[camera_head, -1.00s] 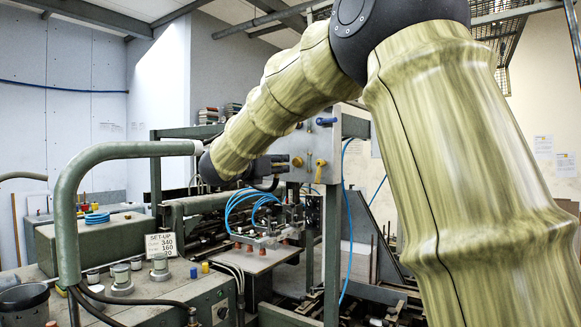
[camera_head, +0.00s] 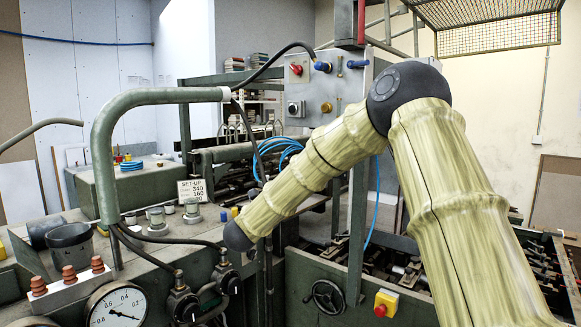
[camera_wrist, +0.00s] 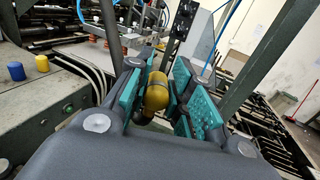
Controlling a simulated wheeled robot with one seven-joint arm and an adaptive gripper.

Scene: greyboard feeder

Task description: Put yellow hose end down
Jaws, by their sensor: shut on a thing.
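The yellow hose end (camera_wrist: 157,92) sits between the teal pads of my gripper (camera_wrist: 160,90) in the wrist view. The gripper is shut on it. The end is rounded and ochre yellow, with a darker lower part; its far side and any hose behind it are hidden. In the head view my arm reaches down beside the green console, and the gripper and hose end are hidden behind my wrist.
A blue cap (camera_wrist: 15,72) and a yellow cap (camera_wrist: 42,63) stand on the console (camera_wrist: 60,95). In the head view a curved green pipe (camera_head: 105,160), a pressure gauge (camera_head: 117,308), a dark cup (camera_head: 70,245) and an upright control panel (camera_head: 325,92) surround the arm.

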